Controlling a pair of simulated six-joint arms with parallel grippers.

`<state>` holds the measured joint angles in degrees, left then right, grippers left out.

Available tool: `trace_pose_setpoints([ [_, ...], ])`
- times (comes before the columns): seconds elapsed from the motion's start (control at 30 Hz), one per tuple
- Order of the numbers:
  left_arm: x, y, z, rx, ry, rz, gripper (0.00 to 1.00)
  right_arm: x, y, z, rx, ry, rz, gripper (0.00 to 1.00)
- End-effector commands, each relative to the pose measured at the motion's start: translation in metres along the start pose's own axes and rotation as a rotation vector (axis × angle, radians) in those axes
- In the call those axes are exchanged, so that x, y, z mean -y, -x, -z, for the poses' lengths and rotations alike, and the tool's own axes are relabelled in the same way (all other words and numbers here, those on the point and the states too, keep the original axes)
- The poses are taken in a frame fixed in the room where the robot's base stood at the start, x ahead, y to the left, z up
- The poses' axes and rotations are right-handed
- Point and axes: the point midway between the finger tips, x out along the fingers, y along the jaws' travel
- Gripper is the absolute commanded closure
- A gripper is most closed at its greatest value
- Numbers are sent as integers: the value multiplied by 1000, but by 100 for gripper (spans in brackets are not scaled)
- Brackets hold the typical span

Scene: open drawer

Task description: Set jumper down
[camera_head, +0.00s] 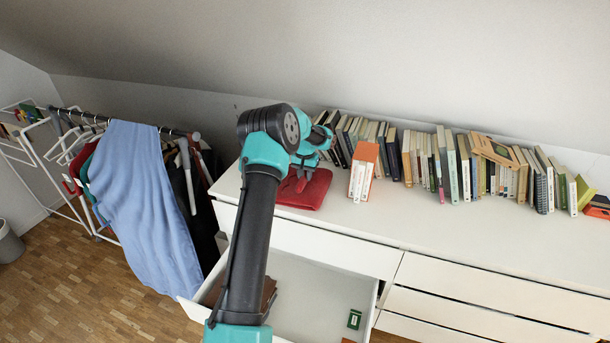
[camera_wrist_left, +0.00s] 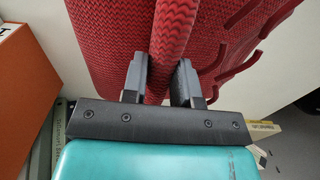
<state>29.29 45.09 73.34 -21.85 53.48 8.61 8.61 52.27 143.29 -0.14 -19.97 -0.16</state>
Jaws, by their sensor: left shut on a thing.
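The jumper is a red knitted, folded garment (camera_head: 310,193) on the white dresser top (camera_head: 420,215), left of the books. It fills the upper part of the left wrist view (camera_wrist_left: 110,40). My left gripper (camera_head: 300,176) is over the jumper in the head view, its fingers largely hidden by my own arm. In the left wrist view the fingers (camera_wrist_left: 160,82) are shut on a raised fold of the red knit. The jumper appears to lie on or just at the dresser top; I cannot tell whether it fully rests there. My right gripper is not in view.
An orange-covered book (camera_head: 364,168) stands close to the right of the jumper. A long row of books (camera_head: 450,165) lines the wall behind. An open drawer (camera_head: 325,295) juts out below, with a small green box (camera_head: 354,319) inside. A clothes rack (camera_head: 62,112) stands left.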

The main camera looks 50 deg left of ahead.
Motion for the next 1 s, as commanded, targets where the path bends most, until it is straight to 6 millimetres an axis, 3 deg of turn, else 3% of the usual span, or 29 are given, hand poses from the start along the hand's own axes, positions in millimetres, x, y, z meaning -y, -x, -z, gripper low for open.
trace_pose_setpoints([
  [0.07,0,-1,0,0,0,0,100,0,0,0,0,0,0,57],
  [0.1,0,-2,0,0,0,0,71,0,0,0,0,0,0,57],
  [0.33,0,-2,0,0,0,0,49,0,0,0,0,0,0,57],
  [0.73,0,4,0,-2,0,0,47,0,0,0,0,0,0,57],
  [1.0,0,41,1,-4,0,1,47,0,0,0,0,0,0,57],
])
